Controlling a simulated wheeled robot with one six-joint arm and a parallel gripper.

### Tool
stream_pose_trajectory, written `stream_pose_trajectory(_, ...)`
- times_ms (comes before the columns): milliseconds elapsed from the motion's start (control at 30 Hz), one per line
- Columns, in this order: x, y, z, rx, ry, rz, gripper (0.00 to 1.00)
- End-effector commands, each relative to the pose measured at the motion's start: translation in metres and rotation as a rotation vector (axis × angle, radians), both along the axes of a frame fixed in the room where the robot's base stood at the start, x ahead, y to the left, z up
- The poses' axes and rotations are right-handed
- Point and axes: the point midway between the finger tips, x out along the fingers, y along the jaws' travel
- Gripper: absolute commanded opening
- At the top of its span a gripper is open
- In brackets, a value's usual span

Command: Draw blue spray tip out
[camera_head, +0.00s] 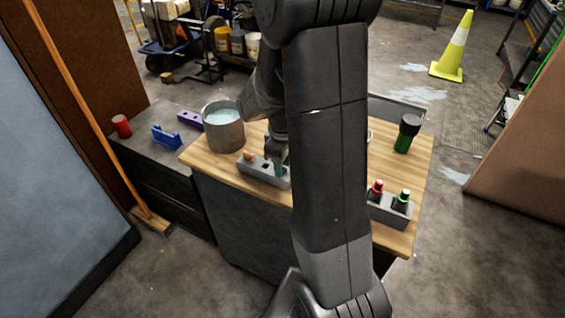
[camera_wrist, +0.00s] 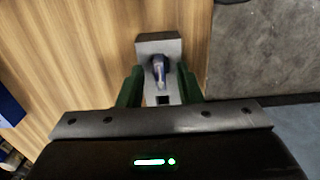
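The blue spray tip (camera_wrist: 158,72) stands in a grey block holder (camera_wrist: 152,40) in the wrist view, near the holder's far end. A dark square hole in the holder shows on the near side of the tip. My gripper (camera_wrist: 160,72) has its green fingers apart, one on each side of the tip, with visible gaps. In the head view my gripper (camera_head: 277,163) is down at the right end of the grey holder (camera_head: 258,174), and the blue tip is not distinguishable there. An orange-pink piece (camera_head: 249,156) sits at the holder's left end.
A second grey holder (camera_head: 390,212) carries a red-topped and a green-topped piece at the bench's right front. A dark-capped green bottle (camera_head: 406,135) stands behind it. A metal pot (camera_head: 224,135) with pale blue liquid stands left of my gripper. A blue bracket (camera_head: 168,137) lies farther left.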

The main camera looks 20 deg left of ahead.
Motion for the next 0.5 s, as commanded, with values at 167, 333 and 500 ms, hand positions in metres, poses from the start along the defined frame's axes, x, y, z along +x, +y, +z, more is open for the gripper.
stream_pose_trajectory(167, 0.0000, -0.0001, 0.0003, 0.000, 0.000, 0.000, 0.32)
stream_pose_trajectory(333, 0.0000, -0.0001, 0.0003, 0.000, 0.000, 0.000, 0.02)
stream_pose_trajectory(500, 0.0000, -0.0001, 0.0004, 0.000, 0.000, 0.000, 0.00)
